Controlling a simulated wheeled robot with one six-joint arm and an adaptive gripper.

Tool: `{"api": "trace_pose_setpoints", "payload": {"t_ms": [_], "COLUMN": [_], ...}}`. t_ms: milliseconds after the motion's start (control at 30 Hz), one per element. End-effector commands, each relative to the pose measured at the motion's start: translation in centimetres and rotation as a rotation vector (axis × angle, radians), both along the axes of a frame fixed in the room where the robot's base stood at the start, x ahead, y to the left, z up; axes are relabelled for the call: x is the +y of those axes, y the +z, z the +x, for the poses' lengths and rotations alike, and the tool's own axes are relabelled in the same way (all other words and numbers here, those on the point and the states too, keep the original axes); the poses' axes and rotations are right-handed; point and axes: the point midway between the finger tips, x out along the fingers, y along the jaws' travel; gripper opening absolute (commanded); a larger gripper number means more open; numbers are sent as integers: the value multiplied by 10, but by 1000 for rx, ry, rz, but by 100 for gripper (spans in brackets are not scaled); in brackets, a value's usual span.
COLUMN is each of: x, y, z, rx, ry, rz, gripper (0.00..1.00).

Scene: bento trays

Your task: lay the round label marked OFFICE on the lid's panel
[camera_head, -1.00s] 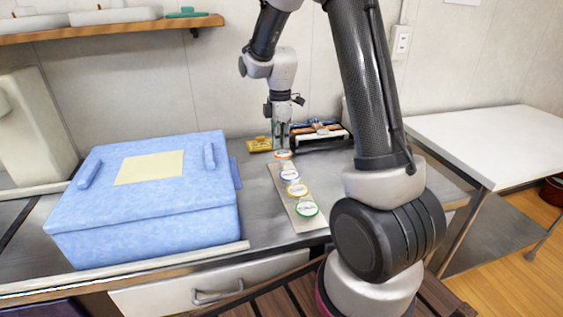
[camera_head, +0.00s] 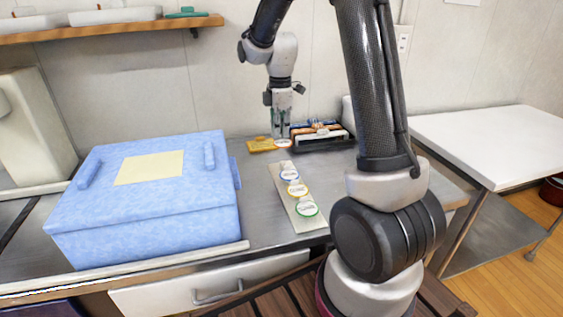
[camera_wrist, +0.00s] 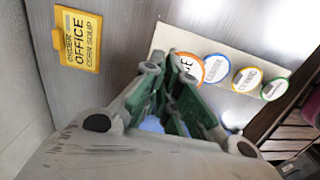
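The orange-rimmed round label (camera_head: 283,143) is at my gripper's (camera_head: 281,135) fingertips, raised above the far end of the label strip. In the wrist view this label (camera_wrist: 188,69) is partly covered by the fingers; only the last letters, seemingly "CE", show. My gripper also shows in the wrist view (camera_wrist: 168,66), its green-padded fingers closed on the label's edge. The blue box (camera_head: 140,225) stands to the left with its lid (camera_head: 107,157) on. The lid's pale yellow panel (camera_head: 150,168) is bare and lies between two blue handles.
Blue- (camera_head: 289,175), yellow- (camera_head: 297,190) and green-rimmed (camera_head: 307,209) labels lie on the pale strip (camera_head: 305,226). A yellow order card (camera_wrist: 78,38) reads OFFICE, CORN SOUP. A dark rack (camera_head: 320,145) stands behind at right. Counter between box and strip is clear.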

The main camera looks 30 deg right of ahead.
Motion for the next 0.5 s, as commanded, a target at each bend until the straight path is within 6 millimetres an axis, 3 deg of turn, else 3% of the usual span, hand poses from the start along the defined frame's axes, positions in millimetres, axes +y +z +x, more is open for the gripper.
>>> {"api": "trace_pose_setpoints", "payload": {"t_ms": [233, 500], "x": [0, 0], "y": [20, 23], "z": [0, 0], "rx": [0, 0], "ry": [0, 0], "rz": [0, 0], "gripper": [0, 0]}}
